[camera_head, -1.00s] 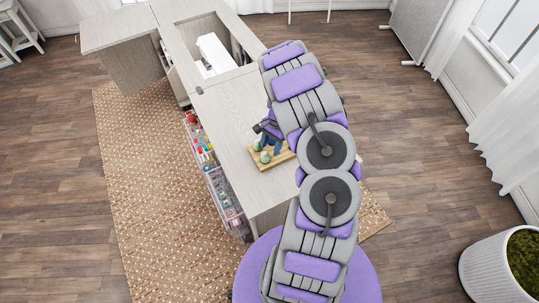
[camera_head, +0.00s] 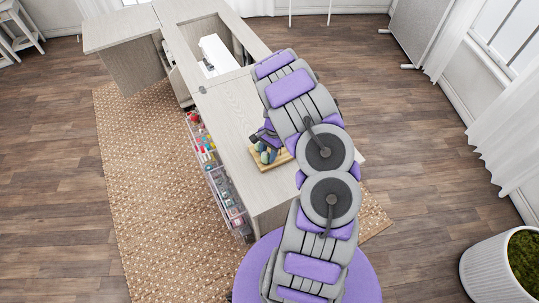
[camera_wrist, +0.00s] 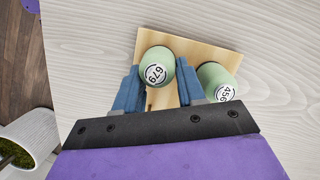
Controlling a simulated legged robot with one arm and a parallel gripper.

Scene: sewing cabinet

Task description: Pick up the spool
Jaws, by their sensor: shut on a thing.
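Two pale green spools are in the wrist view, one labelled 679 (camera_wrist: 157,64) and one labelled 456 (camera_wrist: 216,80), at a wooden board (camera_wrist: 205,48). My gripper (camera_wrist: 158,82) has its blue fingers on either side of spool 679 and is shut on it. Spool 456 stands just outside the right finger. I cannot tell whether spool 679 is clear of the board. In the head view my gripper (camera_head: 267,141) is over the board (camera_head: 272,165), and the spools are small and partly covered by the fingers.
The board lies on the cabinet top (camera_head: 235,120), which is otherwise clear near it. A white sewing machine (camera_head: 216,54) sits in the cabinet's opening. Clear drawers (camera_head: 222,188) with colourful supplies are along the left side. A planter (camera_head: 495,265) stands at the right.

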